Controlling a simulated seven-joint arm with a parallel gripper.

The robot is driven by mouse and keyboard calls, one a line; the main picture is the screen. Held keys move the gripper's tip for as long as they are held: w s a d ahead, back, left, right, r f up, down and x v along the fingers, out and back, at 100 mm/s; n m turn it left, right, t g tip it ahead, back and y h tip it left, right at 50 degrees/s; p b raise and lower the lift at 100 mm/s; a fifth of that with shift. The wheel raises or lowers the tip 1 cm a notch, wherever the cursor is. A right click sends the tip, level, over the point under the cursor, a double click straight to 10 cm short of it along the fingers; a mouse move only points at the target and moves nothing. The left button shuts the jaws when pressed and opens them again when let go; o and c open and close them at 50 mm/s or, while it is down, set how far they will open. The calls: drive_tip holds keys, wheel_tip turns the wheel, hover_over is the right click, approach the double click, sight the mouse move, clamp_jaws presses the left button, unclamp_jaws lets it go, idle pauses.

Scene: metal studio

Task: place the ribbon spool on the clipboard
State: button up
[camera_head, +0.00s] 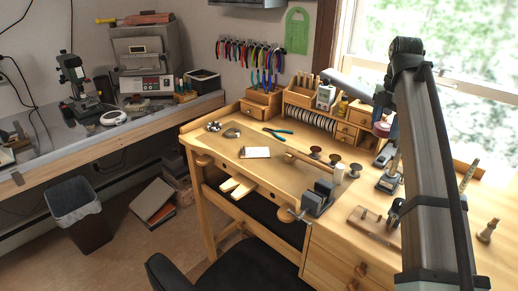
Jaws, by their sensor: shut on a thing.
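The clipboard (256,152) lies flat on the workbench, left of its middle, with a white sheet on it and bare wood around it. A small pinkish round thing, which looks like the ribbon spool (381,130), shows just left of my arm, in front of the bench's back drawers. My gripper (382,117) is small and dark at the end of my arm, partly hidden by my own arm link. It appears shut on the spool, well to the right of the clipboard. Its fingertips cannot be made out clearly.
Pliers (278,131) and small metal things (222,129) lie near the clipboard. A grey vise (319,197) sits at the front edge. Drawer units line the back.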

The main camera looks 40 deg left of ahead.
sight(256, 152)
drive_tip(key=s+a+f+n, duration=0.1)
drive_tip(key=s+a+f, duration=0.25)
drive_tip(key=a, duration=0.95)
drive_tip(key=s+a+f+n, duration=0.15)
drive_tip(key=s+a, duration=0.25)
drive_tip(key=a, duration=0.9)
drive_tip(key=s+a+f+n, duration=0.1)
drive_tip(key=s+a+f, duration=0.25)
drive_tip(key=a, duration=0.95)
drive_tip(key=f, duration=1)
drive_tip(key=shift+s+a, duration=0.2)
drive_tip(key=shift+a, duration=0.1)
drive_tip(key=shift+f, duration=0.15)
drive_tip(key=o, duration=1)
drive_tip(key=shift+o, duration=0.2)
wheel_tip(256, 152, up, 12)
drive_tip(key=shift+r, duration=0.2)
